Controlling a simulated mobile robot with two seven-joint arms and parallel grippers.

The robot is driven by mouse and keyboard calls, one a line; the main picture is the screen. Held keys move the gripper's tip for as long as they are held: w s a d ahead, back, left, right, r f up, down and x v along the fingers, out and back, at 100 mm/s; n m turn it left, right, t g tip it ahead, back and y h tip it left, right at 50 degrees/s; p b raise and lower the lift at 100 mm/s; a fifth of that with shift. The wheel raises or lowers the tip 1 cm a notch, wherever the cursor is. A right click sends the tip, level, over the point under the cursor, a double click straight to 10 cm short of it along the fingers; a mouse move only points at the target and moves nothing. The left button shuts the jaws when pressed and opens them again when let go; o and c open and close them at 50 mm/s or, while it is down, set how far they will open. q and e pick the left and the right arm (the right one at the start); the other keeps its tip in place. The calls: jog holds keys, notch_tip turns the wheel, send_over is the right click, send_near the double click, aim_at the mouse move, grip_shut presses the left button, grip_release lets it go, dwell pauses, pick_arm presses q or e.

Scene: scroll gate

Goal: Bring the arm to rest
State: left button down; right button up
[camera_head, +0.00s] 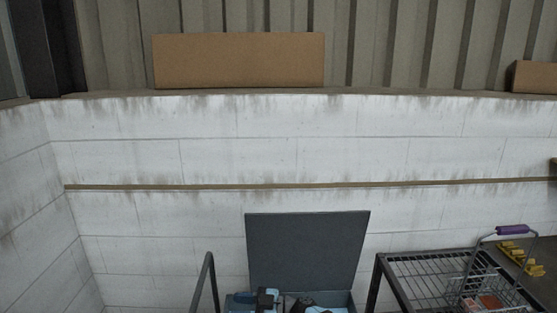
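Neither of my grippers and no part of my arms can be made out in the head view. At the bottom centre stands a grey box whose flat lid (306,249) is raised upright. Blue and black items (262,299) show at the box opening, cut off by the lower picture edge. I cannot tell exactly what they are.
A dark metal rail (205,281) rises left of the box. At right stands a wire-topped rack (420,277) with a wire basket with a purple handle (511,230). Yellow items (521,257) lie on a dark surface beyond. Cardboard boxes (238,61) sit on the wall ledge.

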jog(key=s+d+f+m+t+h+b, duration=0.1)
jog(key=s+d+f+m+t+h, duration=1.1)
jog(key=s+d+m+t, duration=0.35)
jog(key=s+d+f+g+h, duration=0.1)
jog(key=s+d+f+g, duration=0.1)
jog(key=s+d, duration=0.5)
jog(key=s+d+f+m+g+h+b, duration=0.1)
jog(key=s+d+f+g+h, duration=0.1)
jog(key=s+d, duration=0.4)
jog(key=s+f+g, duration=0.1)
jog(key=s, duration=0.3)
jog(key=shift+s+d+f+h, duration=0.15)
jog(key=shift+d+h, duration=0.15)
jog(key=shift+d, duration=0.1)
jog(key=shift+d, duration=0.1)
